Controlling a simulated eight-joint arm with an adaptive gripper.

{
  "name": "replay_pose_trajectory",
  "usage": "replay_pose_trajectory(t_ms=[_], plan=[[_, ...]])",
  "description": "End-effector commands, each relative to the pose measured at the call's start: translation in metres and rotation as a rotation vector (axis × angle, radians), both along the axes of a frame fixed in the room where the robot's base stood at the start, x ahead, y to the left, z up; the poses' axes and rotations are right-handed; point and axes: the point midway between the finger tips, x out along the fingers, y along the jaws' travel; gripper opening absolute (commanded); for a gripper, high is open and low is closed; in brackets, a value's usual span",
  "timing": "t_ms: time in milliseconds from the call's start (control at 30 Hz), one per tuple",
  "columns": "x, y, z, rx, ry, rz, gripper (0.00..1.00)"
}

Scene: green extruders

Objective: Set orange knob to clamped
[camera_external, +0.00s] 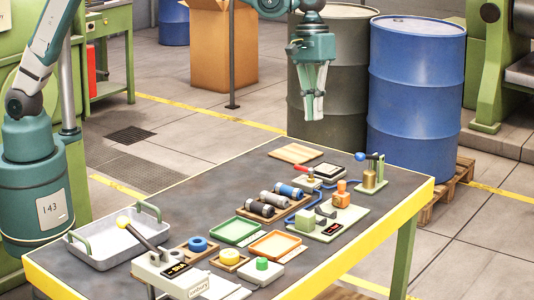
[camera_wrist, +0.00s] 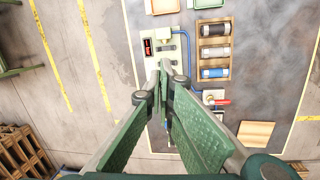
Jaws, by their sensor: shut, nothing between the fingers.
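The orange knob (camera_external: 341,187) stands upright on a pale green base plate (camera_external: 350,219), near the right edge of the table in the external view. The same plate (camera_external: 350,219) carries a green block (camera_external: 305,219) and a small dark display (camera_external: 332,229). In the wrist view the display (camera_wrist: 150,47) shows left of my fingers, but I cannot make out the orange knob there; the fingers may hide it. My gripper (camera_external: 314,114) is shut and empty, pointing down high above the back of the table. Its fingertips also show in the wrist view (camera_wrist: 166,66).
A rack of dark, grey and blue cylinders (camera_external: 268,205) lies left of the plate. A red-handled device (camera_external: 321,176) and a blue-balled lever (camera_external: 373,172) stand behind the knob. A lever box (camera_external: 170,270) and tray (camera_external: 105,250) are at the front left. Barrels (camera_external: 416,90) stand beyond the table.

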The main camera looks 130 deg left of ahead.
Motion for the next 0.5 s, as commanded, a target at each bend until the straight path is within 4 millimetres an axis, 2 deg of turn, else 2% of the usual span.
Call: replay_pose_trajectory(t_ms=[33, 500], plan=[[0.002, 0.010, -0.004, -0.007, 0.007, 0.018, 0.00], [0.016, 0.084, -0.052, -0.073, 0.065, 0.173, 0.00]])
